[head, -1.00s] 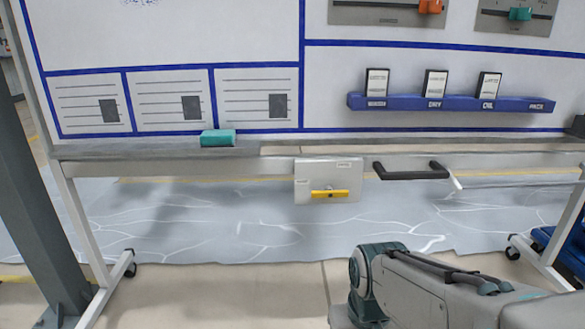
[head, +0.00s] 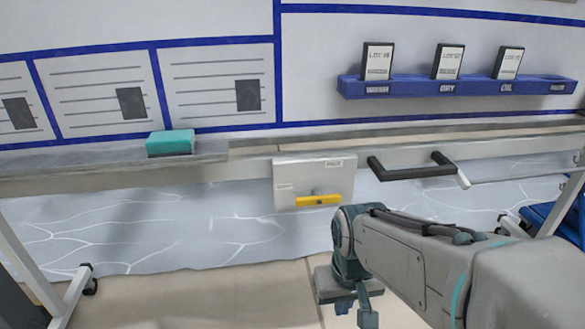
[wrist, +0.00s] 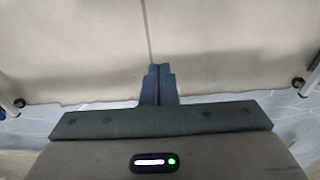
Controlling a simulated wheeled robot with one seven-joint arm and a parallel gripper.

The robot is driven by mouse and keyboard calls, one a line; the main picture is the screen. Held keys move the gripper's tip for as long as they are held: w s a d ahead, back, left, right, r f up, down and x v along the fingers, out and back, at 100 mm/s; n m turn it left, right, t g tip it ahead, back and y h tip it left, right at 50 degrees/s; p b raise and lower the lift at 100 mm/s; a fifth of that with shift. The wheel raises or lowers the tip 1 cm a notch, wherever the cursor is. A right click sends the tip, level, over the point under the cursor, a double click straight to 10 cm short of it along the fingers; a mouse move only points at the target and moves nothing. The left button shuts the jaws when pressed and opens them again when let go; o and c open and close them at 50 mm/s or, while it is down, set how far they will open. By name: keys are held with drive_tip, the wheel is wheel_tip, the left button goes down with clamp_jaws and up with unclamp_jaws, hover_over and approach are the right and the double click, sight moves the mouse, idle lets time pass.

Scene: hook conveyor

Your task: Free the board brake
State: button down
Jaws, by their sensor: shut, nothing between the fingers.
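The board brake is a grey plate (head: 290,172) on the board's lower rail with a yellow bar handle (head: 318,200). The handle lies about level across the plate's lower part. A small label sits at the plate's upper right, too small to read. My gripper (head: 356,306) is below and to the right of the plate in the head view, apart from it and pointing down. In the wrist view my gripper (wrist: 158,70) is shut with its fingers together over bare floor. The brake is not in the wrist view.
A black U-shaped handle (head: 410,167) juts from the rail right of the plate. A teal block (head: 170,143) sits on the ledge. A blue rack (head: 455,90) holds three cards. A blue object (head: 552,218) stands by the right leg. The floor below is open.

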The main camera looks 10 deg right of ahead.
drive_tip(key=w+a+r+p, duration=0.2)
drive_tip(key=w+r+p, duration=0.5)
drive_tip(key=w+r, duration=0.2)
wheel_tip(320, 180, up, 10)
drive_tip(key=t+p, duration=0.2)
drive_tip(key=p, duration=0.8)
hover_over(306, 200)
drive_tip(key=s, duration=0.3)
drive_tip(key=shift+w+r, duration=0.1)
drive_tip(key=b+x, duration=0.1)
drive_tip(key=x, duration=0.3)
drive_tip(key=b+x, duration=0.1)
drive_tip(key=x, duration=0.3)
drive_tip(key=b+x, duration=0.1)
drive_tip(key=x, duration=0.4)
drive_tip(key=shift+s+b, duration=0.35)
drive_tip(key=shift+s, duration=0.05)
drive_tip(key=shift+f, duration=0.6)
